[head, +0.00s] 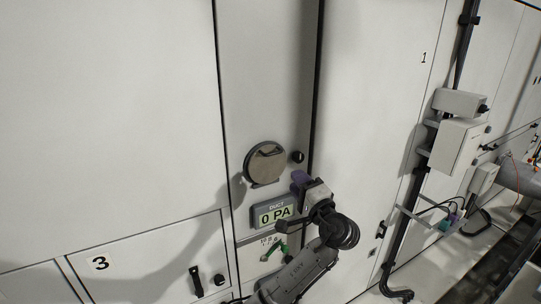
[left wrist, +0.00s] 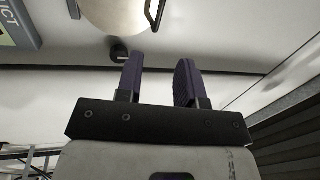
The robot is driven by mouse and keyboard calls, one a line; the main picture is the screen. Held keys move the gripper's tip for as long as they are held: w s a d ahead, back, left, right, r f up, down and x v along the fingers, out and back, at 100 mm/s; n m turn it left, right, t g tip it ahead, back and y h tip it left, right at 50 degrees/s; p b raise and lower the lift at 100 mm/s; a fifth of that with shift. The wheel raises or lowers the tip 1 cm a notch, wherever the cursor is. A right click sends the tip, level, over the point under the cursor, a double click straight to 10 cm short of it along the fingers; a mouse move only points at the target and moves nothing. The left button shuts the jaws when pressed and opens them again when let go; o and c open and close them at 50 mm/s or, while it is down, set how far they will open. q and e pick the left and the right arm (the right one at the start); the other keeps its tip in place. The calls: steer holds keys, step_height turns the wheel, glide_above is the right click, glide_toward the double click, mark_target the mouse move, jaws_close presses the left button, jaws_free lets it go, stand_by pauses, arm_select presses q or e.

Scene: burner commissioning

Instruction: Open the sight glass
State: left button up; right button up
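The sight glass, a round tan-grey disc cover (head: 265,163) with a dark handle at its upper edge, sits on the narrow wall panel and looks closed. In the left wrist view its disc (left wrist: 118,14) is cut off by the top edge, with the black handle (left wrist: 154,12) at its right. My left gripper (head: 300,180), with purple fingers, is below and right of the disc, apart from it. In the left wrist view the gripper (left wrist: 159,60) is open with nothing between its fingers. My right gripper is in neither view.
A black knob (head: 298,157) sits right of the disc; it also shows near the left fingertip in the wrist view (left wrist: 119,52). Grey boxes (head: 458,146) and pipes are at right.

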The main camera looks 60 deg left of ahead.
mark_target(274, 154)
arm_select(q)
steer(key=shift+m, duration=0.5)
steer(key=a+p, duration=0.1)
steer(key=a, duration=0.3)
steer(key=a+r+p, duration=0.1)
steer(key=a+p, duration=0.1)
steer(key=a, duration=0.2)
steer(key=a+r+p, duration=0.1)
steer(key=a, duration=0.3)
steer(key=shift+w+r+p, duration=0.25)
steer(key=shift+w+p, duration=0.05)
steer(key=shift+p, duration=0.05)
steer(key=shift+a, duration=0.8)
steer(key=c, duration=0.3)
jaws_close()
